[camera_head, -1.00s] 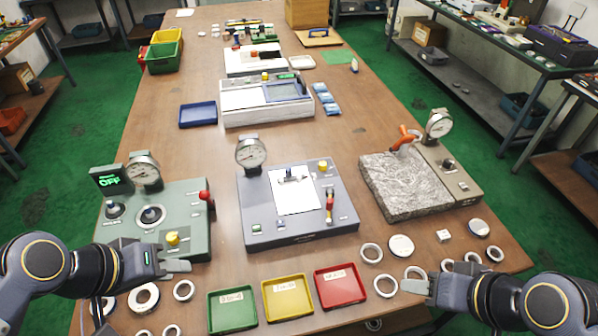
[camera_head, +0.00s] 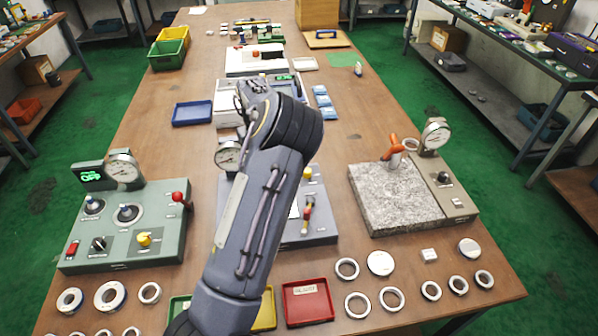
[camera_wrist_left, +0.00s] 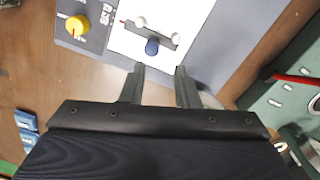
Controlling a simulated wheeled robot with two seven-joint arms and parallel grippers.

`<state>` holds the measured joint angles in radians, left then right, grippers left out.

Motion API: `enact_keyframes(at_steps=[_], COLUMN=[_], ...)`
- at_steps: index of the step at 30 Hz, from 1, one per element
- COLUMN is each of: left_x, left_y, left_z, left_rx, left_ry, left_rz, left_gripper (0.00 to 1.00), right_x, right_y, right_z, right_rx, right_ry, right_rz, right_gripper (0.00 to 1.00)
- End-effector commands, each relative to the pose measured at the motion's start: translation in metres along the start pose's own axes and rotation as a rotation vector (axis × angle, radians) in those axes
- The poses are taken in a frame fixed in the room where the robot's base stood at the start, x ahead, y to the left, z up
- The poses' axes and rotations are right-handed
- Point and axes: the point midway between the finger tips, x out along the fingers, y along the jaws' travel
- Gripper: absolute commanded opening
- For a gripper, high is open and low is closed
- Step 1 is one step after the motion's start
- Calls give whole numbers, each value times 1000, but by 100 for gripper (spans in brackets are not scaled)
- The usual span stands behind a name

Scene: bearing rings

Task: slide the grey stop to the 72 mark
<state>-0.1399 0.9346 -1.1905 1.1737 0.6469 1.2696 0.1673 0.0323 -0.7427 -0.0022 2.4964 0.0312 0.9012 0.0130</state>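In the left wrist view, a white plate (camera_wrist_left: 165,14) on the grey centre device carries two pale round knobs (camera_wrist_left: 140,22) on a small bar and a dark blue knob (camera_wrist_left: 152,46). I cannot tell which part is the grey stop, and no 72 mark is readable. My left gripper (camera_wrist_left: 160,70) is open and empty, its fingertips just short of the blue knob in the picture. In the head view my left arm covers much of the centre device (camera_head: 318,228) and hides the gripper. My right gripper is out of view.
A green control box (camera_head: 165,215) stands left and a granite block (camera_head: 395,198) right. The centre device also has a yellow knob (camera_wrist_left: 76,26), a red-handled lever (camera_head: 308,210) and a dial gauge (camera_head: 228,156). Rings and a red tray (camera_head: 307,302) lie along the front edge.

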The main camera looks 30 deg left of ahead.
Motion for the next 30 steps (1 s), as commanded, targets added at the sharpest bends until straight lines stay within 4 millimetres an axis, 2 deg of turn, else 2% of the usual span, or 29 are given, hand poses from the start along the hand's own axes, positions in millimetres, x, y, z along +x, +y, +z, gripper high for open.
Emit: enact_keyframes(at_steps=[7,15,19,24,30], left_x=[15,58,73,82,82], left_y=[6,3,4,3,4], left_z=[-5,-5,-5,-6,-6], left_rx=[11,10,12,11,11], left_ry=[17,17,17,18,18], left_rz=[-31,-32,-30,-27,-26], left_gripper=[28,28,28,28,28], right_x=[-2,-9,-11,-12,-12], right_y=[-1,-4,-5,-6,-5], right_z=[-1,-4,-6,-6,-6], right_rx=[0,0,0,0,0], right_ry=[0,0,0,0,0], right_rz=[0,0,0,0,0], right_gripper=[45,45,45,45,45])
